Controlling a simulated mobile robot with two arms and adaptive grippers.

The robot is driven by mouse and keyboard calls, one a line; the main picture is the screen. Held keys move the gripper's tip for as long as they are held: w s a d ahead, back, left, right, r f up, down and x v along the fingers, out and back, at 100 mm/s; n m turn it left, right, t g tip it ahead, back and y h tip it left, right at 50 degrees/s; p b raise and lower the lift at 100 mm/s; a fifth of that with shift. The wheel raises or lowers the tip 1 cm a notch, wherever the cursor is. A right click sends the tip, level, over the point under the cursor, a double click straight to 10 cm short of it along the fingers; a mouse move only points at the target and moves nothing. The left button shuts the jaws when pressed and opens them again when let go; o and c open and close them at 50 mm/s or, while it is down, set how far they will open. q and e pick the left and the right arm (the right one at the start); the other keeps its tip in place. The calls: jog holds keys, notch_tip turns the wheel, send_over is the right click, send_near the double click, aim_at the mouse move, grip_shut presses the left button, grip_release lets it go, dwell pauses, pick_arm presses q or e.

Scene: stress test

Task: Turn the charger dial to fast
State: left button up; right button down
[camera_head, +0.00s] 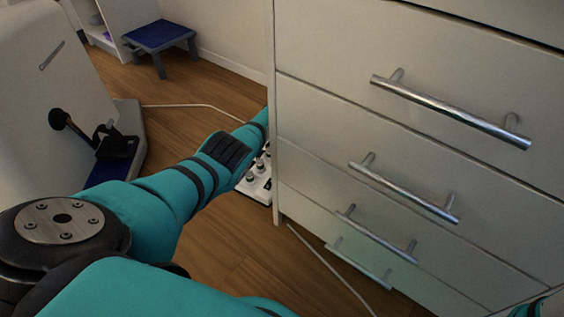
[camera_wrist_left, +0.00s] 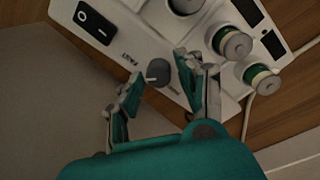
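The charger (camera_wrist_left: 62,12) is a pale panel that fills the upper wrist view. Its small dark grey dial (camera_wrist_left: 158,72) bears a light mark pointing left. My left gripper (camera_wrist_left: 160,66) is open, with one finger on each side of the dial and a gap visible at least on the left. In the head view part of the charger (camera_head: 262,187) shows on the floor by the cabinet; my left arm hides the rest, and the left gripper is out of sight. My right gripper is not visible.
A white drawer cabinet (camera_head: 330,120) with metal handles stands close on the right of my left arm. A black rocker switch (camera_wrist_left: 95,22) and green-ringed knobs (camera_wrist_left: 232,43) sit around the dial. A white cable (camera_head: 190,106) crosses the floor. A blue step stool (camera_head: 160,36) stands behind.

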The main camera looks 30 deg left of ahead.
pick_arm(q)
jog(key=shift+o, duration=0.6)
notch_tip(320, 180, up, 12)
jog(key=shift+a, duration=0.2)
dwell(0.5)
